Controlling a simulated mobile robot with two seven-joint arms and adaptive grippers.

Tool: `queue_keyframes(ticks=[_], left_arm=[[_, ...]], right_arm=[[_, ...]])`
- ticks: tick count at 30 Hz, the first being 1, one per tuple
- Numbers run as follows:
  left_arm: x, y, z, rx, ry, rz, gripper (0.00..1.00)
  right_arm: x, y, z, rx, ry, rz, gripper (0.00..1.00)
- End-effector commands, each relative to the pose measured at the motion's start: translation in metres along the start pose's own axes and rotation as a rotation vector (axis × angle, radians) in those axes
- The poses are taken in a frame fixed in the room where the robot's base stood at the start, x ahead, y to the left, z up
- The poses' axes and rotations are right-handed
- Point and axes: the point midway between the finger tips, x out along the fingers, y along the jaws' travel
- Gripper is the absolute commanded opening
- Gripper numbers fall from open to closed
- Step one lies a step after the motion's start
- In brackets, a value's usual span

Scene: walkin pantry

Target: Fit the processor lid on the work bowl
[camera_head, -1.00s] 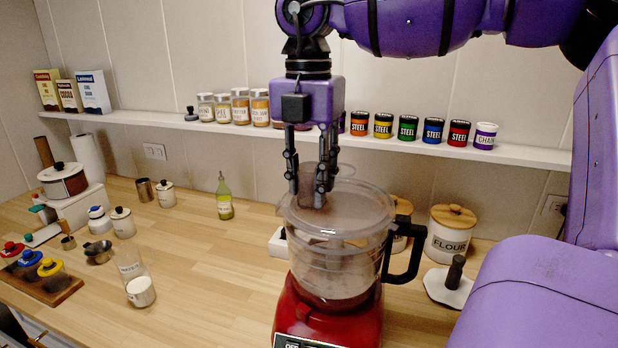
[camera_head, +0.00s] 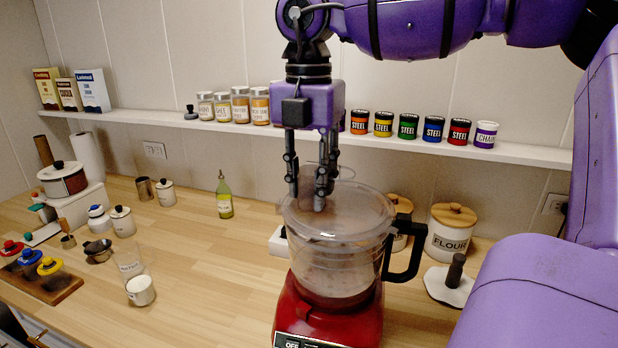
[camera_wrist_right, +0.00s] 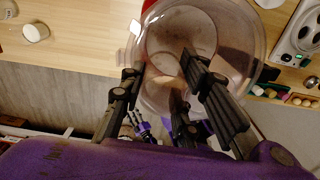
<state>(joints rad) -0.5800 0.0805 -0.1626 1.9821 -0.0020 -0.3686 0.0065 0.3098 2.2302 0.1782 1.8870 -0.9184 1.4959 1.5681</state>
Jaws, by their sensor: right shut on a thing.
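The clear round processor lid (camera_head: 355,213) is over the clear work bowl (camera_head: 330,275), which stands on the red processor base (camera_head: 335,318) with its black handle at the right. My right gripper (camera_head: 306,200) points down and is shut on the lid's clear upright tube. The lid looks level and close to the bowl's rim; I cannot tell whether it is fully seated. In the wrist view the lid (camera_wrist_right: 235,45) fills the area beyond the fingers (camera_wrist_right: 160,68). A small purple and dark gripper, likely my left (camera_wrist_right: 140,126), shows low there; its jaws are unclear.
The shelf (camera_head: 350,138) runs behind. The counter's middle left is clear.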

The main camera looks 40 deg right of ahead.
Motion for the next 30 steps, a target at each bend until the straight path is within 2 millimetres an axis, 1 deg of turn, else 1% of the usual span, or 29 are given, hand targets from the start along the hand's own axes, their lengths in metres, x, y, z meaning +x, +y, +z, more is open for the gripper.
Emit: queue_keyframes(ticks=[14,15,19,27,30], left_arm=[[0.001,0.000,0.003,0.000,-0.004,0.000,0.40],[0.001,0.000,0.003,0.000,-0.004,0.000,0.40],[0.001,0.000,0.003,0.000,-0.004,-0.001,0.40],[0.000,-0.001,0.003,0.002,-0.004,0.000,0.40],[0.000,0.000,0.003,0.003,-0.005,0.001,0.40]], right_arm=[[0.012,0.000,0.000,-0.001,0.000,0.001,0.00],[0.012,0.000,0.000,-0.001,0.000,0.001,0.34],[0.011,0.000,0.000,-0.001,0.000,0.001,0.51],[0.012,0.000,0.000,0.000,0.000,0.000,0.52],[0.009,0.000,0.000,0.000,-0.001,0.000,0.52]])
